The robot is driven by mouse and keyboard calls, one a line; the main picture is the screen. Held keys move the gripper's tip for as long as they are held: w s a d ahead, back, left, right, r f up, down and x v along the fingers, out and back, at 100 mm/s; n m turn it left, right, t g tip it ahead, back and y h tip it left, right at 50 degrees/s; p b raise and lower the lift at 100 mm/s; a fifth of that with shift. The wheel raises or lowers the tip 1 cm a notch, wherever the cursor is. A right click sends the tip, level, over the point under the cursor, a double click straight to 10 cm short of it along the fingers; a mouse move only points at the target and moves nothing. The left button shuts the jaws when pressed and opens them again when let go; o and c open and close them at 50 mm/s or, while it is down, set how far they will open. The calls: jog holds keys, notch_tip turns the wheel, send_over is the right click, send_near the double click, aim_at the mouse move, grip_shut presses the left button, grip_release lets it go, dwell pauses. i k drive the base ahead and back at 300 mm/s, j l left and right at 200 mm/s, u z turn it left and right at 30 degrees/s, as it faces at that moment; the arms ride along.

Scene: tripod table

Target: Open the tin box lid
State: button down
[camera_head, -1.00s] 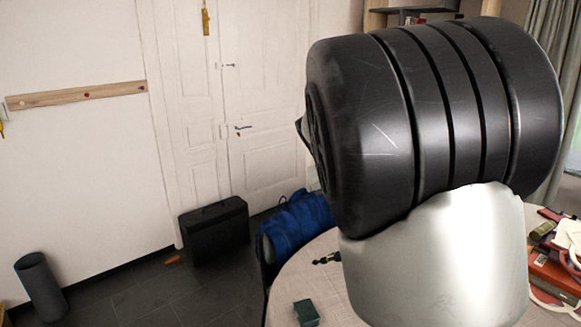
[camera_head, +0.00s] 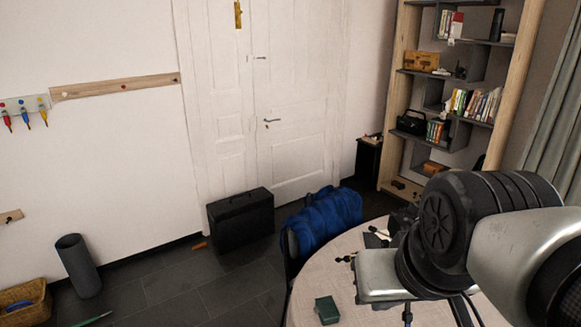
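A small dark green box (camera_head: 327,310) sits near the left part of the round table (camera_head: 338,285). It looks closed, but I cannot tell whether it is the tin box. My arm covers the right part of the table, to the right of the green box. A silver part of my arm hangs over the table, with thin dark parts below it. I cannot make out my gripper's fingertips or whether they are open. No gripper contact with the green box shows.
Small dark items lie by the table's far edge (camera_head: 345,259). A blue bag (camera_head: 325,220) and a black case (camera_head: 241,220) are behind the table. A shelf (camera_head: 455,100) stands at the back right. Floor at the left is mostly clear, with a grey cylinder (camera_head: 77,265) and a basket (camera_head: 25,300).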

aim_at(328, 309)
jog(key=i+j+z, duration=0.15)
jog(key=j+z, duration=0.25)
jog(key=i+j+z, duration=0.1)
jog(key=j+z, duration=0.25)
jog(key=j, duration=0.2)
